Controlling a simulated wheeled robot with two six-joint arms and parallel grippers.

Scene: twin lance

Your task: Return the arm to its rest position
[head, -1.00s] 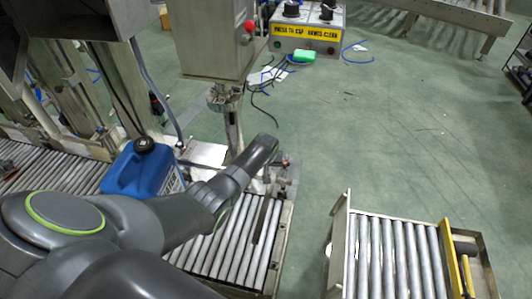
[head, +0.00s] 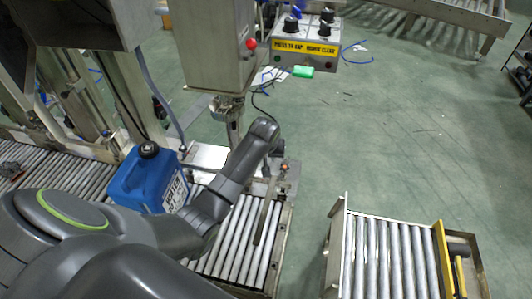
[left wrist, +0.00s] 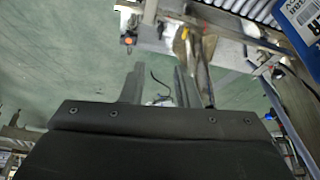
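My left arm (head: 205,215) comes in from the lower left in the head view and reaches up to its wrist (head: 262,135) above the end of a roller conveyor. Its gripper fingers are not clearly seen there, being hidden behind the wrist. In the left wrist view the left gripper (left wrist: 157,85) shows two dark fingers standing apart, with floor visible between them and nothing held. My right arm and right gripper are in neither view.
A blue jug (head: 148,182) with a dark cap stands beside the arm on the left; part of it shows in the left wrist view (left wrist: 300,30). A steel post box (head: 215,50) and control box (head: 305,42) stand beyond. Another roller conveyor (head: 390,260) is right. Green floor between is clear.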

